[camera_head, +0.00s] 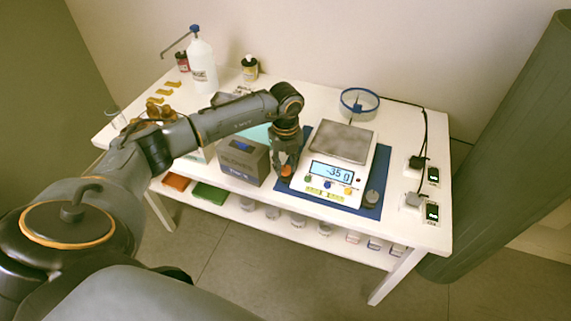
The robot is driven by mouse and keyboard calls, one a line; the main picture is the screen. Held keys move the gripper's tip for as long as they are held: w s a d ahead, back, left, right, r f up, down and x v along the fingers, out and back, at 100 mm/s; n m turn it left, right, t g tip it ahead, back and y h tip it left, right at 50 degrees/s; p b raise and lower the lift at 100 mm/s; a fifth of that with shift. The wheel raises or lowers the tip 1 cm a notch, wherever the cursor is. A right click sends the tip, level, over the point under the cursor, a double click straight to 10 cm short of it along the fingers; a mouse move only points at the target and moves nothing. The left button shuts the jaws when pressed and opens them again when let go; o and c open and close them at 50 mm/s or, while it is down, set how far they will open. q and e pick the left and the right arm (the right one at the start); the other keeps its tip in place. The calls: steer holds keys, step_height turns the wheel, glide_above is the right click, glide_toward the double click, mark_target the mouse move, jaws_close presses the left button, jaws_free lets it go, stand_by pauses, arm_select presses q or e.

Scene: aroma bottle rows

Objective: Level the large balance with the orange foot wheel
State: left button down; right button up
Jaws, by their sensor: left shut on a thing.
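The large balance (339,141) stands on a blue mat (366,207) at the right part of the white table. It has a grey weighing plate, and its display (332,172) appears to read about -35 g. The orange foot wheel (286,170) shows at the balance's front left corner, partly hidden by my left gripper (285,174). My left gripper points down from above and is shut on the orange wheel. A grey foot wheel (371,197) sits at the front right corner. My right gripper is not in view.
A dark grey box (243,160) stands close to the left of my gripper. A blue-rimmed round dish (359,103) is behind the balance. Two small devices with plugs (432,176) are at the right edge. A white pump bottle (202,67) stands at the back left.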

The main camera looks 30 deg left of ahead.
mark_target(286, 169)
arm_select(q)
steer(key=c, duration=1)
jaws_free()
step_height(286, 169, up, 12)
steer(key=shift+r, duration=0.1)
